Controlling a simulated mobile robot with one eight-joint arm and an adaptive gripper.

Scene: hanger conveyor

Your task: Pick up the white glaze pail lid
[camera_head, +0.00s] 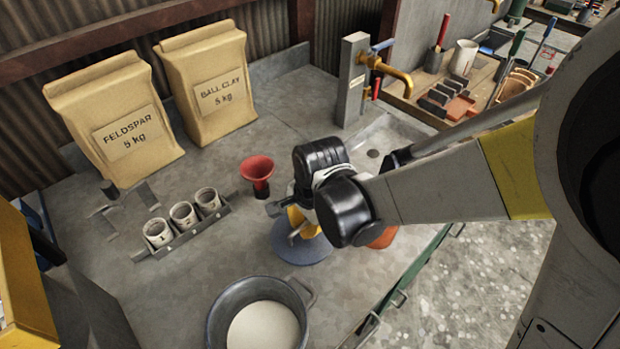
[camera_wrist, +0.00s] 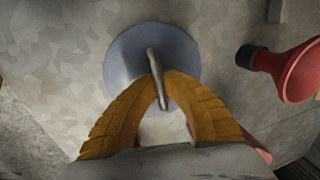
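The pail lid is a round blue-grey disc (camera_head: 290,252) with a bar handle, at the middle of the grey bench in the head view. In the wrist view the lid (camera_wrist: 125,60) is straight ahead, its bar handle upright in the picture. My gripper (camera_head: 298,224) points down over the lid. In the wrist view the yellow fingers of my gripper (camera_wrist: 159,82) close in on the handle from both sides, with no clear gap. My wrist hides part of the lid in the head view. I cannot tell whether the lid touches the bench.
A grey pail (camera_head: 218,322) with white contents stands at the front. A red funnel (camera_head: 257,170) is close behind the lid; an orange thing (camera_head: 384,238) is partly hidden beside my wrist. Numbered cups (camera_head: 184,214) stand in a rack left. Two sacks (camera_head: 206,85) and a brass tap (camera_head: 392,72) are behind.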

